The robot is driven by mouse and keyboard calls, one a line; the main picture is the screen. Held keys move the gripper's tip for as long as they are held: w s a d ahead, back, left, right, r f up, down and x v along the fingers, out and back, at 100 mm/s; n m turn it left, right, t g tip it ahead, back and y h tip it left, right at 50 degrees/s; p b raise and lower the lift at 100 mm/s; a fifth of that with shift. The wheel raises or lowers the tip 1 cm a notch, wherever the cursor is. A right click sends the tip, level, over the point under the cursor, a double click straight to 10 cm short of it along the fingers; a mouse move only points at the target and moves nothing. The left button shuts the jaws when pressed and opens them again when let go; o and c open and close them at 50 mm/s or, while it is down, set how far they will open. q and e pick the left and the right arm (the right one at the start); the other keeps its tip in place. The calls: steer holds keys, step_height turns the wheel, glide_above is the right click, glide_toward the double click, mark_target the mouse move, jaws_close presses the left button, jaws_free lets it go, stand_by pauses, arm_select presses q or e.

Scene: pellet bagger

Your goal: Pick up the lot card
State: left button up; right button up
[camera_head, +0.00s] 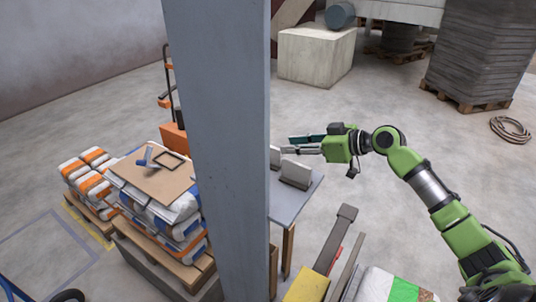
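My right gripper (288,149) reaches in from the right, its fingers pointing left over a small grey table (312,192). Its fingers look close together, but I cannot tell whether it is open or shut. A pale upright card-like piece (296,174) stands in a holder on the table, just below the fingers. A second pale piece (275,157) shows behind it, partly hidden by the pillar. I cannot tell which one is the lot card. My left gripper is not in view.
A thick grey pillar (228,150) blocks the middle of the view and hides the table's left part. Stacked bags (165,215) with a cardboard sheet (150,182) stand to the left. A yellow block (307,286) and a white-green bag (385,287) are in front. Open floor lies behind.

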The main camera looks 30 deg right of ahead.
mark_target(274, 147)
steer(key=x, duration=0.2)
steer(key=shift+w+f, duration=0.2)
steer(key=shift+w, duration=0.15)
steer(key=shift+w+a+p, duration=0.15)
steer(key=shift+w+p, duration=0.05)
steer(key=shift+p, duration=0.25)
steer(key=x, duration=0.2)
steer(key=p+x, duration=0.1)
steer(key=shift+w+f, duration=0.3)
steer(key=shift+f, duration=0.05)
steer(key=shift+w+a+f, duration=0.15)
steer(key=shift+w+f, duration=0.15)
steer(key=shift+w, duration=0.05)
steer(key=shift+s, duration=0.1)
jaws_close()
